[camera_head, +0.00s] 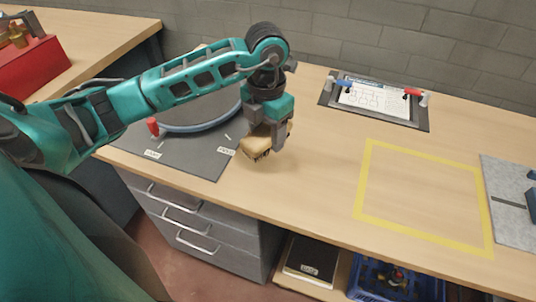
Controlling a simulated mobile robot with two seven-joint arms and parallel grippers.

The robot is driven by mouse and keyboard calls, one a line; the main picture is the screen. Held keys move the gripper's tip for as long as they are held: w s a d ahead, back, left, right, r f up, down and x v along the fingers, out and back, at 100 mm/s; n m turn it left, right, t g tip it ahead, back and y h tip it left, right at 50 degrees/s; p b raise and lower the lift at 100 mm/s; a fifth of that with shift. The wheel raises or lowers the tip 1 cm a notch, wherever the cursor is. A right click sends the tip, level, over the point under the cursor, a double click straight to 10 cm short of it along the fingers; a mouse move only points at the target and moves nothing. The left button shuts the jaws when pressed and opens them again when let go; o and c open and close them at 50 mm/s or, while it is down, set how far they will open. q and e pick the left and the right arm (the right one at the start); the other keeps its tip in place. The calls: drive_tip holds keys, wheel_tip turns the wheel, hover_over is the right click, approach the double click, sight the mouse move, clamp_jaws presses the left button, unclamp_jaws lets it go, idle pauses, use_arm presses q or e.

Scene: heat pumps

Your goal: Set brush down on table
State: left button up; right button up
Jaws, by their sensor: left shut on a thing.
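My left gripper (268,138) is shut on a brush (257,145) with a light wooden body and dark bristles facing down. The gripper and part of my arm hide some of the brush. The brush is at the table top (315,150), just right of the dark grey mat's corner. I cannot tell whether the bristles touch the wood. My right gripper is not in view.
A grey mat (190,160) carries a round blue-grey ring and a red-capped piece (153,127). A yellow taped square (365,185) encloses bare table. A clipboard (372,97) lies at the back, a grey plate (500,180) at the right. Drawers are below.

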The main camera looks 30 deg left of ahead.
sight(267, 130)
use_arm(q)
drive_tip(key=shift+f, duration=3.6)
drive_tip(key=shift+f+b, duration=0.1)
drive_tip(key=shift+b, duration=0.25)
drive_tip(key=o, duration=1)
drive_tip(key=shift+r, duration=0.3)
wheel_tip(267, 130, up, 12)
drive_tip(key=shift+f+p, duration=0.15)
drive_tip(key=shift+p, duration=0.25)
